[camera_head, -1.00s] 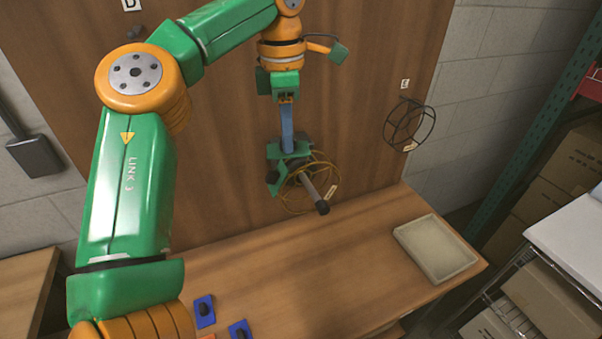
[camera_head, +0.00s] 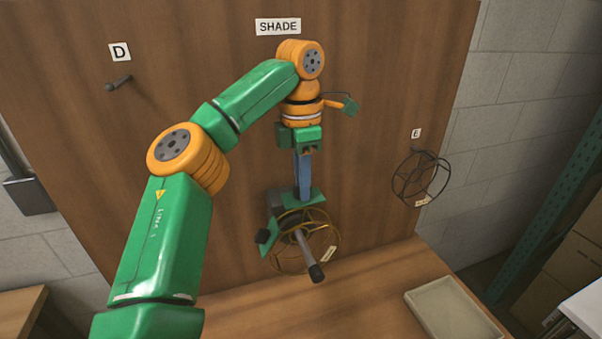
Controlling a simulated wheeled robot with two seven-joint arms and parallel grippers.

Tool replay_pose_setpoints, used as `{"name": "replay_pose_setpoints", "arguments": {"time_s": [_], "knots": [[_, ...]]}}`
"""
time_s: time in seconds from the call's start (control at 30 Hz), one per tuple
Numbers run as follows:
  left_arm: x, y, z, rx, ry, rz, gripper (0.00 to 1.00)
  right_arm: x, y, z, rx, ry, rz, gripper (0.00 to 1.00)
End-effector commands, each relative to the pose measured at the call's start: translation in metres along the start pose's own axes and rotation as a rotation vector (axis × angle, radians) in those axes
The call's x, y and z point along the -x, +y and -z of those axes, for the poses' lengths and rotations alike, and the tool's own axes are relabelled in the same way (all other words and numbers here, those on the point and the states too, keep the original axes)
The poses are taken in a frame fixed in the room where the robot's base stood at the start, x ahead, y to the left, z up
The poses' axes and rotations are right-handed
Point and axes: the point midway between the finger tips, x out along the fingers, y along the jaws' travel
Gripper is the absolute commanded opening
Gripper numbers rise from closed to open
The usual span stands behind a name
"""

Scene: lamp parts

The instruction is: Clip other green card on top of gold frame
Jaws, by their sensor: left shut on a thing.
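The gold frame (camera_head: 334,240) is a round wire shade frame in front of the brown board, around a grey rod with a dark end (camera_head: 311,262). My left gripper (camera_head: 304,190) points down from above, its long blue-grey part reaching the frame's top. It is shut on a green card (camera_head: 308,200), which is at the frame's upper edge; I cannot tell whether they touch. The right gripper is not in view.
A dark wire frame (camera_head: 420,180) hangs at the right beneath label E. An empty peg (camera_head: 118,83) is at the upper left beneath label D. A shallow pale tray (camera_head: 455,312) sits on the table's right side. The board around the gold frame is mostly clear.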

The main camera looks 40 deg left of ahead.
Motion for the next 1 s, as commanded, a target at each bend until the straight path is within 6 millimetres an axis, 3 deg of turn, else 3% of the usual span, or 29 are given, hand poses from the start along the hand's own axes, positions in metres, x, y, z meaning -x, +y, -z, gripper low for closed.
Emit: {"name": "replay_pose_setpoints", "arguments": {"time_s": [1.0], "knots": [[-0.019, 0.001, -0.002, -0.002, -0.001, 0.002, 0.0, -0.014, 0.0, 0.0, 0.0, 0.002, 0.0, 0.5]]}}
